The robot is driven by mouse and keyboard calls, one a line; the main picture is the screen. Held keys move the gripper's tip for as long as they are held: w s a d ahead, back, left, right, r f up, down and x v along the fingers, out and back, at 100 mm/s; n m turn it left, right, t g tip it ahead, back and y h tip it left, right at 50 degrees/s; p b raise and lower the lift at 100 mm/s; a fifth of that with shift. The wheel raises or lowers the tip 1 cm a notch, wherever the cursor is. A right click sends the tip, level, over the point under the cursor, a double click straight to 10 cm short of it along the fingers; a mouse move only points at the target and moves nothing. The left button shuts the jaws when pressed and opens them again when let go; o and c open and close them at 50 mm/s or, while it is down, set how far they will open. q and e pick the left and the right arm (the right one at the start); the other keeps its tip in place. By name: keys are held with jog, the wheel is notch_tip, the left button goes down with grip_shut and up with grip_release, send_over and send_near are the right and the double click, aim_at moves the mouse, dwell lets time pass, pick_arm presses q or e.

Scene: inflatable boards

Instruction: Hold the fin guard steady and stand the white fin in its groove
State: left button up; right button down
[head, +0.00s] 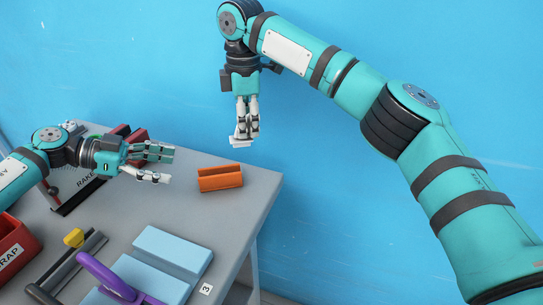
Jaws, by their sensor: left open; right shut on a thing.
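The orange fin guard (220,181) lies on the grey table near its far right corner. A groove runs along its top between two raised walls, and nothing stands in it. My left gripper (168,165) is open and empty, to the left of the guard and apart from it, its fingers pointing right. My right gripper (245,134) points down and is shut on a white piece, the white fin (241,142), of which only a small part shows below the fingertips. The fin is above and to the right of the guard, apart from it.
Light blue blocks (172,250) and a purple-handled tool (105,275) lie at the table's front. A yellow-knobbed bar (74,238) and a red scrap bin (9,250) are at left. A dark red object (127,135) stands behind my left gripper. The table (262,188) is clear around the guard.

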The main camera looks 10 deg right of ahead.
aim_at(215, 174)
pick_arm(q)
jog(key=shift+s+d, duration=0.1)
jog(key=shift+d+f, duration=0.1)
jog(key=shift+d, duration=0.15)
jog(key=x, duration=1.1)
jog(key=shift+d, duration=0.2)
pick_arm(e)
jog(key=s+a+r+n, duration=0.1)
jog(key=a+r+n, duration=0.5)
jog(key=n, duration=0.2)
jog(key=shift+s+a, duration=0.15)
jog(key=shift+a, duration=0.2)
jog(key=shift+r, duration=0.1)
pick_arm(q)
jog(key=c, duration=1.2)
pick_arm(e)
jog(key=f+m, duration=0.1)
jog(key=m, duration=0.1)
jog(key=f+m, duration=0.1)
jog(key=m, duration=0.2)
jog(key=d+f+m, duration=0.1)
jog(key=m, duration=0.1)
jog(key=shift+s+f+m, duration=0.25)
jog(key=shift+f+m, duration=0.05)
jog(key=shift+m, duration=0.1)
jog(key=shift+a, duration=0.1)
